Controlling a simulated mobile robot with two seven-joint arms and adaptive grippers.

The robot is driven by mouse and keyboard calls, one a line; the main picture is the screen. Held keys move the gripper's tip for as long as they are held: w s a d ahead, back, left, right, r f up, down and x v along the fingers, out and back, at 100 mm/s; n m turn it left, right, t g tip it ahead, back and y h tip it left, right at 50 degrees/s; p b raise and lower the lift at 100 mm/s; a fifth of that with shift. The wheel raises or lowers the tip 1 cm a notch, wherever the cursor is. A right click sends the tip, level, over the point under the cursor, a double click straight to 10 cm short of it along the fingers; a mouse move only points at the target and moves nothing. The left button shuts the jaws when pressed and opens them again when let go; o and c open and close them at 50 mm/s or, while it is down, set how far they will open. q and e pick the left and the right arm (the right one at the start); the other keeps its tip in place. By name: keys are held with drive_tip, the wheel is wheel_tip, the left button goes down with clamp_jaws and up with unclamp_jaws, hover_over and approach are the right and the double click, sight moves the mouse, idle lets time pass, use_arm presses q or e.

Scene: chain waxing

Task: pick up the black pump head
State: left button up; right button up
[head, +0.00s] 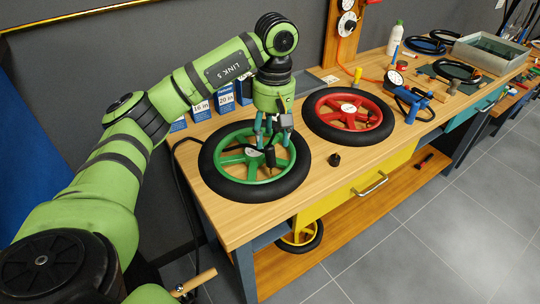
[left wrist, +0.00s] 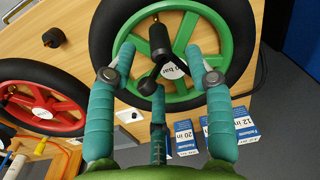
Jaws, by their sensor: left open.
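A black pump-head-like part (head: 270,157) with a short cylinder and a thin stem lies over the green-spoked wheel (head: 210,165). In the left wrist view its cylinder (left wrist: 159,40) and a round black end (left wrist: 148,87) show, with a white disc marked "bar" (left wrist: 173,70) beside them. My left gripper (head: 271,140) points down above the wheel. Its teal fingers (left wrist: 160,66) are spread around the black part in the picture, with no clear contact. Whether the part touches the spokes I cannot tell. My right gripper is not in view.
A small black cap-like piece (head: 334,159) stands on the bench (head: 240,222) right of the green wheel. A red-spoked wheel (head: 349,100) lies farther right. Blue boxes (head: 225,100) stand behind. A gauge (head: 393,78) with a blue tool (head: 411,102) lies beyond the red wheel.

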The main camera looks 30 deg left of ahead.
sight(270, 147)
use_arm(q)
drive_tip(key=shift+f+p, duration=0.3)
drive_tip(key=shift+f, duration=0.1)
wheel_tip(270, 147, down, 3)
drive_tip(key=shift+s+f+p, duration=0.15)
drive_tip(key=shift+f+p, duration=0.05)
drive_tip(key=shift+p, duration=0.65)
drive_tip(key=shift+a+f, duration=0.15)
drive_tip(key=shift+f, duration=0.35)
drive_tip(key=shift+c, duration=0.4)
drive_tip(key=c, duration=0.7)
clamp_jaws()
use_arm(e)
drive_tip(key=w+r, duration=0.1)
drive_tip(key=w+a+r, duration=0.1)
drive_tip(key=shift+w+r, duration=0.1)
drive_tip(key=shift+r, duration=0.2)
